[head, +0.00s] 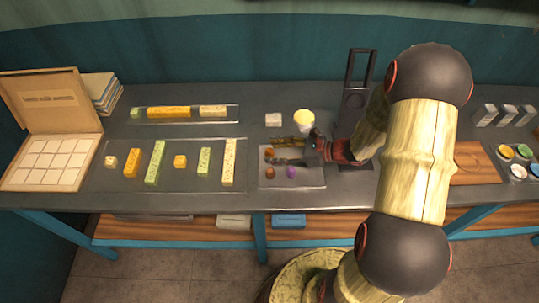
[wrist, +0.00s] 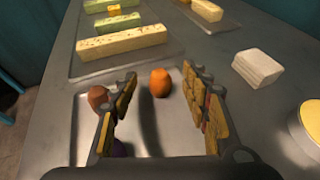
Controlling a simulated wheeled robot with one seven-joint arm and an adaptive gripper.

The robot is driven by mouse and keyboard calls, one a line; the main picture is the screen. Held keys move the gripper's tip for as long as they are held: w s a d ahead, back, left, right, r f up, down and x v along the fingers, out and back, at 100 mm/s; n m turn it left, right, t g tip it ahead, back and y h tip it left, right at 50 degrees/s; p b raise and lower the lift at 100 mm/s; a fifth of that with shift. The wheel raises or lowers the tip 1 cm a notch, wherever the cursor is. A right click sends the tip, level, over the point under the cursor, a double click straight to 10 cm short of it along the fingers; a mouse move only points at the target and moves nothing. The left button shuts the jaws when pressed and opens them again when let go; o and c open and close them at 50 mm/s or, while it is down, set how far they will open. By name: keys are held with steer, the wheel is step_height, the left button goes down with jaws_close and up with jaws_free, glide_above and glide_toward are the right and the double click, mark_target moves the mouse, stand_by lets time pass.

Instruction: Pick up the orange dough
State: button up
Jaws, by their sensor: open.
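The orange dough (wrist: 160,83) is a small round ball on the metal tray (wrist: 62,140). In the wrist view it shows between my fingertips, toward the right finger, with gaps on both sides. In the head view the orange dough (head: 269,153) is at the tray's left side, by my fingertips. My gripper (wrist: 160,76) is open and empty, its fingers pointing left over the tray in the head view (head: 276,151). I cannot tell how high the fingers are above the tray.
A brown ball (wrist: 98,97) lies left of the left finger. A purple ball (head: 291,172) is partly hidden in the wrist view. A tray of bars (head: 141,185) stands left. A white block (head: 273,119) and yellow-topped round container (head: 304,119) stand behind.

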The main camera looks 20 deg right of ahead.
steer(key=shift+w+a+f, duration=0.15)
steer(key=shift+w+a, duration=0.1)
steer(key=shift+a, duration=0.05)
steer(key=shift+c, duration=0.7)
steer(key=c, duration=0.9)
